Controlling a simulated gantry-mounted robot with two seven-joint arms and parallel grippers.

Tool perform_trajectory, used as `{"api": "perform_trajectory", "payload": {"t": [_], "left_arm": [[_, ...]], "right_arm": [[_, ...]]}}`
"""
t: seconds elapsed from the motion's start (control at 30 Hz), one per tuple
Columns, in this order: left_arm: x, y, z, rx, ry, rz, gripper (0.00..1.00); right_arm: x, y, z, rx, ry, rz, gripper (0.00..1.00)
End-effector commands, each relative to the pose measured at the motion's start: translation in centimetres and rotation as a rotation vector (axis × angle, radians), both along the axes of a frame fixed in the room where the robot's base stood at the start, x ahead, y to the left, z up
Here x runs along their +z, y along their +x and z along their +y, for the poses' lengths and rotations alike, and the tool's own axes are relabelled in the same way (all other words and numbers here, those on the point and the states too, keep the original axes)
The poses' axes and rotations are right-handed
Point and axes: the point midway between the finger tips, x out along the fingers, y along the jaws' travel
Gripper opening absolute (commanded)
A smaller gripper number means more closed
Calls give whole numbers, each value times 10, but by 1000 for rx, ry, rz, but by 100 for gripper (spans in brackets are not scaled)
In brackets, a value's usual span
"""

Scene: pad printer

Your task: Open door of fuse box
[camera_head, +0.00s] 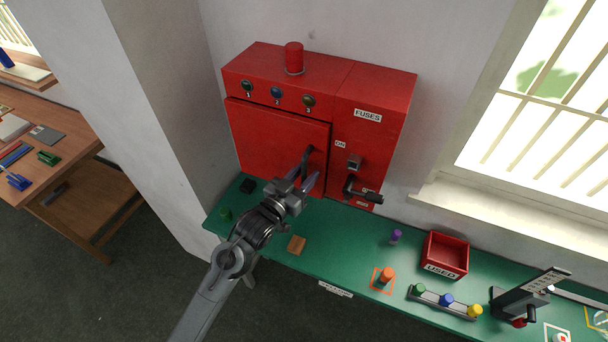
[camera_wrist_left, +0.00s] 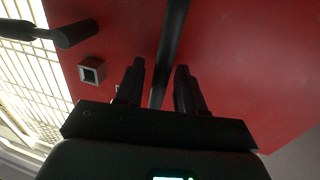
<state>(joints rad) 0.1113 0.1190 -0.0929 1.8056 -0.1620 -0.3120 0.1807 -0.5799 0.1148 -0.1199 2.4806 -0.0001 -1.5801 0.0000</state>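The red fuse box (camera_head: 375,95) stands against the wall at the back of the green bench. Its wide door (camera_head: 262,140) is closed, with a dark bar handle (camera_head: 309,152) near its right edge. My left gripper (camera_head: 308,174) is at the handle, pointing at the door. In the left wrist view, the handle (camera_wrist_left: 173,35) runs between the two fingers, with gaps visible on both sides. The left fingers are open around it. My right gripper is in neither view.
A black lever (camera_head: 362,190) and a square switch (camera_head: 354,163) are on the panel right of the door. The green bench (camera_head: 335,235) holds a wooden block (camera_head: 296,244), a red USED bin (camera_head: 446,255) and several coloured fuses. A window is at the right.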

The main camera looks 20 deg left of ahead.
Motion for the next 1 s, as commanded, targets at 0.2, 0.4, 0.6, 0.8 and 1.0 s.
{"api": "perform_trajectory", "payload": {"t": [0.2, 0.4, 0.6, 0.8, 1.0], "left_arm": [[0, 0, 0, 0, 0, 0, 20], [0, 0, 0, 0, 0, 0, 0], [0, 0, 0, 0, 0, 0, 0], [1, -6, 1, -24, 2, 0, 0], [2, -25, 3, -114, 6, 1, 0]], "right_arm": [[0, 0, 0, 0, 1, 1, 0], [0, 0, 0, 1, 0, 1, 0], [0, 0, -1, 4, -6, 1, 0], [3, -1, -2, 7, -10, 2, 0], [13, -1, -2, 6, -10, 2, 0]]}}
